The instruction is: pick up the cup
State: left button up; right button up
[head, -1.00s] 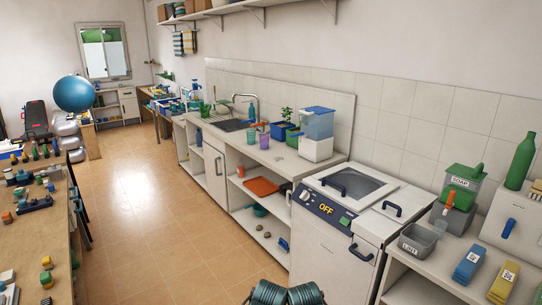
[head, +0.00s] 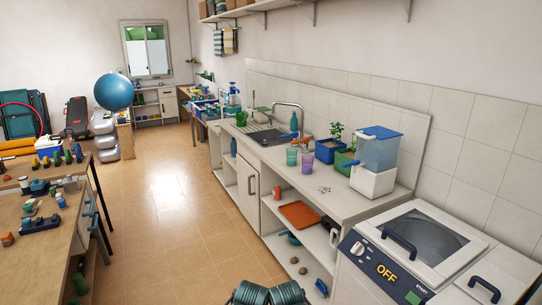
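Two cups stand upright, close together, on the counter (head: 345,199) in the middle of the head view. One is a green cup (head: 292,157) and the other is a purple cup (head: 307,162), just to its right. The frames do not show which of the two is the task's cup.
Blue and green planters (head: 327,150) and a blue-and-white dispenser (head: 376,163) stand right of the cups. A sink (head: 262,136) lies behind them. A lidded machine marked OFF (head: 420,240) is front right. A cluttered workbench (head: 40,225) is left; the tiled floor (head: 170,235) between is clear.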

aim_at(292, 157)
jog(key=i+u, duration=0.35)
jog(key=i, duration=0.5)
jog(key=i+l+u, duration=0.15)
jog(key=i+u, duration=0.2)
jog(key=i, duration=0.5)
jog(key=i+z, duration=0.2)
jog(key=i, duration=0.25)
jog(key=i+j+z, duration=0.15)
jog(key=i, duration=0.25)
jog(key=i+j+z, duration=0.2)
jog(key=i, duration=0.2)
